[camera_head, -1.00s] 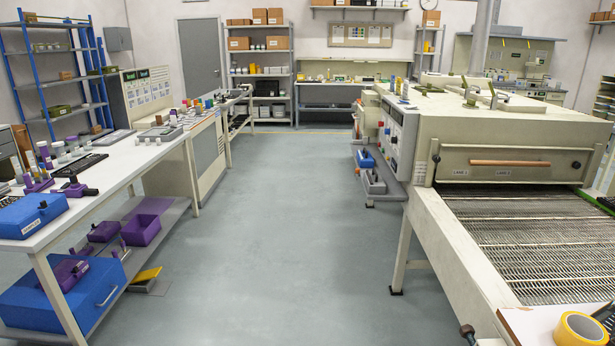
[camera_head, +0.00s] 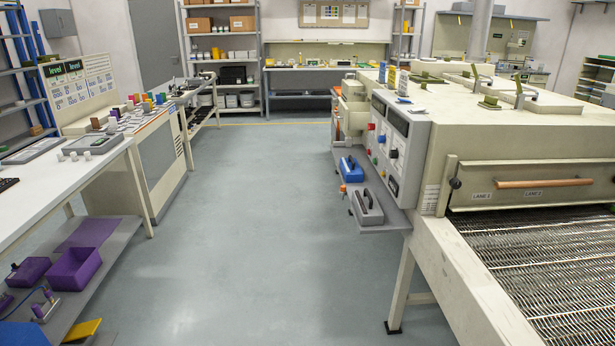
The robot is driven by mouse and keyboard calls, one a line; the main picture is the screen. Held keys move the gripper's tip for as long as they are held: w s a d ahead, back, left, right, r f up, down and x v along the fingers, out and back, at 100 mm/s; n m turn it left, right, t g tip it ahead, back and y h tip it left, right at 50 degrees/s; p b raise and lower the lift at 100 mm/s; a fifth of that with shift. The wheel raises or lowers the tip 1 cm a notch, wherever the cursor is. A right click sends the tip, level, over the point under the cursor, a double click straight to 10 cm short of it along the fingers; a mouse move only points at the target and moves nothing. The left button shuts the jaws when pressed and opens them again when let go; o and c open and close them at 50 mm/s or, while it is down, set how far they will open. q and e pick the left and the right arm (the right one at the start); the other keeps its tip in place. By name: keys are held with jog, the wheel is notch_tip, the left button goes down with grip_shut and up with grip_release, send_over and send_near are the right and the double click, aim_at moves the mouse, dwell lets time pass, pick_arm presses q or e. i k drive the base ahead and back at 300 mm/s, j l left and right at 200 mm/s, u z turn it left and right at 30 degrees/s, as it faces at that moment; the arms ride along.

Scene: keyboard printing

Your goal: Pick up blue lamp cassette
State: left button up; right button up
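A blue cassette with a dark handle (camera_head: 350,169) sits on a low grey side shelf of the big cream conveyor machine, right of the aisle. A grey cassette of similar shape (camera_head: 367,206) sits just in front of it on the same shelf (camera_head: 388,227). Both appear upright and apart from each other. Neither of my grippers shows in the head view, so their state is hidden.
The cream machine (camera_head: 425,244) with its wire mesh belt (camera_head: 535,250) fills the right side. A white workbench (camera_head: 62,185) with a lower shelf holding purple bins (camera_head: 75,268) stands on the left. The grey floor aisle (camera_head: 245,220) between them is clear.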

aim_at(352, 172)
jog(key=i+j+z, duration=0.2)
jog(key=i, duration=0.35)
jog(key=i+j+z, duration=0.1)
jog(key=i+z, duration=0.15)
jog(key=i, duration=0.3)
